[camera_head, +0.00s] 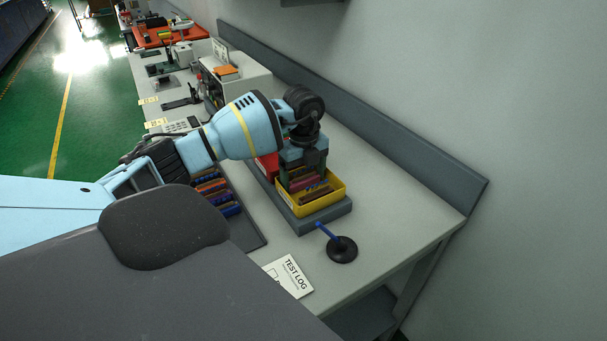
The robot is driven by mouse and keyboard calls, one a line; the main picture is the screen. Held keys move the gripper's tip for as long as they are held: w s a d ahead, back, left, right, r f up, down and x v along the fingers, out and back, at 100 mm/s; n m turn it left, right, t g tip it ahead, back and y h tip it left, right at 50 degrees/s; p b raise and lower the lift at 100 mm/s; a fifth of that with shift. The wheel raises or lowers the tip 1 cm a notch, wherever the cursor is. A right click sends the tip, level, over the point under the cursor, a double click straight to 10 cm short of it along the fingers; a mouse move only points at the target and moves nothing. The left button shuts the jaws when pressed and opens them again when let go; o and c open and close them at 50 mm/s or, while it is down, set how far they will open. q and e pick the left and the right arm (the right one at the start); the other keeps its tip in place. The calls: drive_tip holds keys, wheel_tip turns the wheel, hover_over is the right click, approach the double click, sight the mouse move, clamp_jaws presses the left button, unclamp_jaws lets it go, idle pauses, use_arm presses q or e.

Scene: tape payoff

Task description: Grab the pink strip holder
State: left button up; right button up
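A yellow bin (327,201) stands on a grey base on the bench, with several narrow strip-like pieces in it. One pinkish piece (308,185) shows near the middle of the bin, though it is small and partly covered. My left gripper (303,175) points down into the yellow bin from above, its fingers among or just over the pieces. The fingers are dark and small here, so I cannot tell whether they are open or closed on a piece. My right gripper is out of the picture.
A red bin (267,165) stands behind the yellow one. A tray (248,234) with blue and orange pieces lies left of it. A black round stand with a blue rod (342,249) and a TEST LOG sheet (288,278) lie in front. The bench at right is clear.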

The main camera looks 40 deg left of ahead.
use_arm(q)
drive_tip(key=c, duration=0.3)
drive_tip(key=shift+r, duration=0.1)
drive_tip(key=shift+r, duration=0.2)
wheel_tip(320, 180, up, 8)
drive_tip(key=shift+r, duration=0.75)
